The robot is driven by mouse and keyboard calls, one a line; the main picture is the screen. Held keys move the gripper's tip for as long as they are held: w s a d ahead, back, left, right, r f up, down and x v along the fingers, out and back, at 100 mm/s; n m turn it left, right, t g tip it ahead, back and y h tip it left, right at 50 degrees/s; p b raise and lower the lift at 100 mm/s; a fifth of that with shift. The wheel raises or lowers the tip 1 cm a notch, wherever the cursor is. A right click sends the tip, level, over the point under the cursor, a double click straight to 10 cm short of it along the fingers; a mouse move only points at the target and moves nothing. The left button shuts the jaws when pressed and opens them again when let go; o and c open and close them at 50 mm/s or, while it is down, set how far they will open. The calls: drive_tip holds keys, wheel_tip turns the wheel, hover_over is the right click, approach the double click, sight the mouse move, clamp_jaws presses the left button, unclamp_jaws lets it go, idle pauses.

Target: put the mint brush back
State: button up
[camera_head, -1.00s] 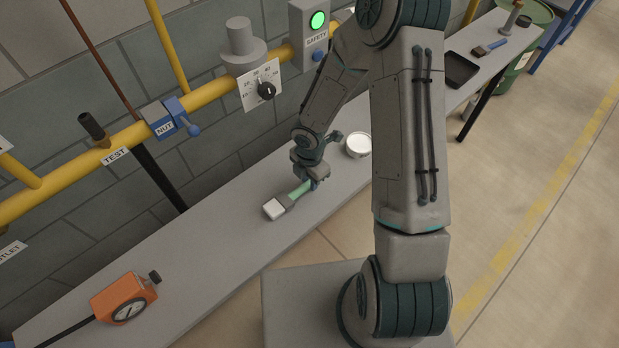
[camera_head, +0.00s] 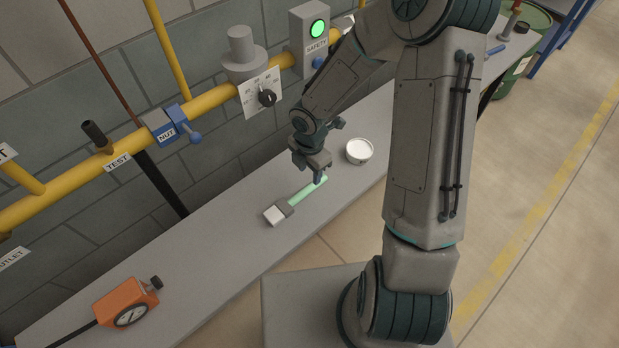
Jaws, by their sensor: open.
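The mint brush (camera_head: 304,194) lies on the grey bench, its mint handle pointing up and right and its pale bristle end (camera_head: 276,214) toward the lower left. My gripper (camera_head: 317,178) is open just above the far end of the handle. The brush looks free of the jaws, though the fingers partly overlap the handle's end in the picture. I cannot tell the exact gap.
A white-filled cup (camera_head: 359,151) stands right of my gripper. An orange gauge (camera_head: 127,303) with a hose sits at the bench's lower left. Yellow pipes (camera_head: 208,102) run along the wall behind. The bench (camera_head: 215,240) is bare between gauge and brush.

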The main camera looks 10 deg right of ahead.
drive_tip(key=s+d+r+m+t+h, duration=0.1)
drive_tip(key=s+d+r+m, duration=0.1)
drive_tip(key=d+r+m, duration=0.5)
drive_tip(key=s+r+m+t+h, duration=0.1)
drive_tip(key=s+r+m, duration=0.3)
drive_tip(key=r, duration=0.7)
drive_tip(key=s+d+r+m+t+y, duration=0.1)
drive_tip(key=s+r+m+t+y, duration=0.1)
drive_tip(key=s+r+m, duration=0.7)
drive_tip(key=r+m, duration=0.1)
drive_tip(key=m, duration=0.3)
drive_tip(key=shift+d+r+m, duration=0.2)
drive_tip(key=shift+r+m, duration=0.15)
drive_tip(key=shift+m, duration=0.05)
drive_tip(key=shift+f+b, duration=0.4)
drive_tip(key=shift+f, duration=0.35)
